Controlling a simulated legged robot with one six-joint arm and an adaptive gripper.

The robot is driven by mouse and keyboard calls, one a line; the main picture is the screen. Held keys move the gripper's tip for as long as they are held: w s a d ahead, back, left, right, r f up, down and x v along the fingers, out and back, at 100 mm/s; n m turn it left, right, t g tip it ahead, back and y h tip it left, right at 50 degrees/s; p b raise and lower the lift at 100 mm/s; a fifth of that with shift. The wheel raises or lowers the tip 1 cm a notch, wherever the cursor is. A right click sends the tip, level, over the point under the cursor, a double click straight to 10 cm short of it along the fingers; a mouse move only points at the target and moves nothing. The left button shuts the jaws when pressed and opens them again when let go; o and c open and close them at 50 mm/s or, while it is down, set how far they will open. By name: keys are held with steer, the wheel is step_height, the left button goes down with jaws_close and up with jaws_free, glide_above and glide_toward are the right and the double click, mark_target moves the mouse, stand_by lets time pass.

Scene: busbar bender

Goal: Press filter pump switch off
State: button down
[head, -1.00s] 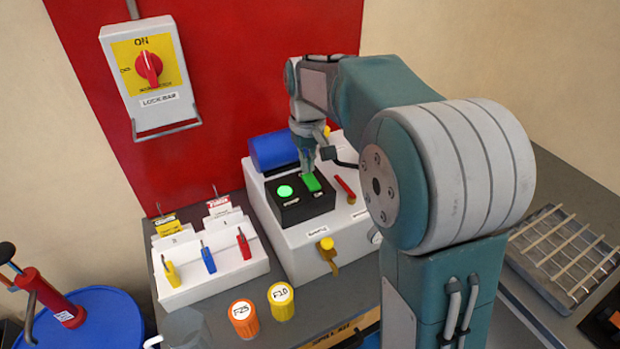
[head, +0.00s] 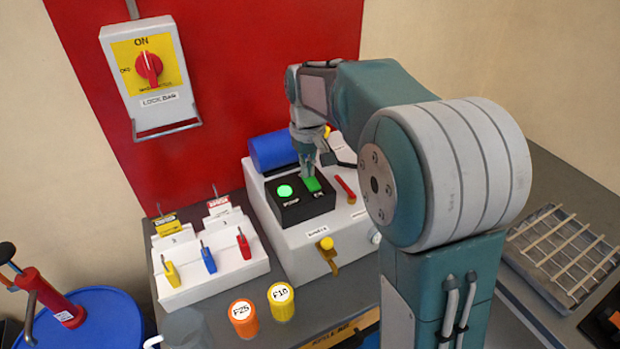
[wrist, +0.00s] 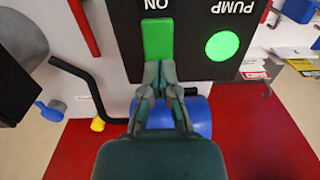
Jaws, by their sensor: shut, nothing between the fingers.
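The filter pump switch is a green rocker (head: 313,184) on a black box (head: 290,208) on top of the white machine. A round green lamp (head: 284,191) glows beside it. In the wrist view the green rocker (wrist: 158,40) sits under the word ON, and the lit lamp (wrist: 222,45) is next to the word PUMP. My gripper (head: 309,176) is shut and empty, pointing down at the end of the rocker nearest the blue cylinder. In the wrist view the fingertips (wrist: 161,66) overlap the rocker's edge; I cannot tell whether they touch it.
A blue cylinder (head: 273,152) lies behind the box. A red handle (head: 345,188) and a yellow valve (head: 327,246) are on the white machine (head: 300,247). A padlock rack (head: 213,270) stands to the left. The lockbar switch (head: 148,68) hangs on the red panel.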

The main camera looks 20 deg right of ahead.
steer(key=shift+f, duration=0.2)
steer(key=shift+r, duration=3.5)
